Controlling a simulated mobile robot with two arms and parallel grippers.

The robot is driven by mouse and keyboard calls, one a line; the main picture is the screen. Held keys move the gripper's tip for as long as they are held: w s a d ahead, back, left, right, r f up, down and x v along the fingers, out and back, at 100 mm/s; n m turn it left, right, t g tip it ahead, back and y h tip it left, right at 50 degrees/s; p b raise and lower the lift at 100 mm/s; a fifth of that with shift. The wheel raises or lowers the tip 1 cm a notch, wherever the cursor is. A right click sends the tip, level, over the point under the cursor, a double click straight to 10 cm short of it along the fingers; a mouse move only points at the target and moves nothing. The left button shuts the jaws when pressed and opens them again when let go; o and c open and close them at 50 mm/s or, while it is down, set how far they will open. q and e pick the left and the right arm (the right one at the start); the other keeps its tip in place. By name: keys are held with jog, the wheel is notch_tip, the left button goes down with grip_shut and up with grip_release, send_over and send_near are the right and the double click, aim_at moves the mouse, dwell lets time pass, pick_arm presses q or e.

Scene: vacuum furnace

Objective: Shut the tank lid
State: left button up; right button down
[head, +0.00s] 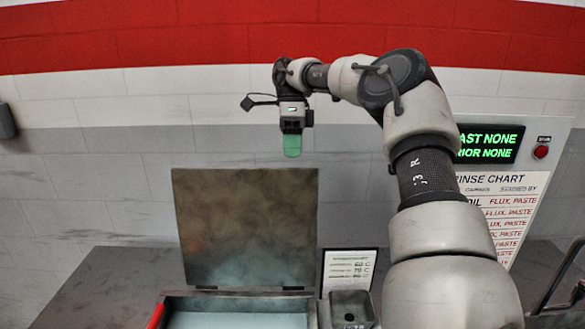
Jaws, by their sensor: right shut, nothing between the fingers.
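The tank lid (246,232), a square brownish-grey metal plate, stands upright and open at the back of the tank (232,299). The tank's opening shows pale blue-grey inside at the bottom of the head view, and its near part is cut off by the frame edge. My right gripper (292,146) points down with green fingers. It is shut and empty, and in the picture it shows just above the lid's upper edge, towards the right corner. I cannot tell its depth relative to the lid. My left gripper is not in view.
A small sign (349,271) and a grey box (351,309) stand right of the tank. A rinse chart panel (500,205) with a green-lettered display (487,145) and red button (541,152) is at the right. The dark counter left of the lid (120,285) is clear.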

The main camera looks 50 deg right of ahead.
jog(key=s+a+p, duration=0.1)
jog(key=a, duration=0.1)
jog(key=s+a+f+p, duration=0.1)
jog(key=s+a, duration=0.1)
jog(key=shift+s, duration=0.15)
jog(key=shift+f, duration=0.1)
dwell(0.5)
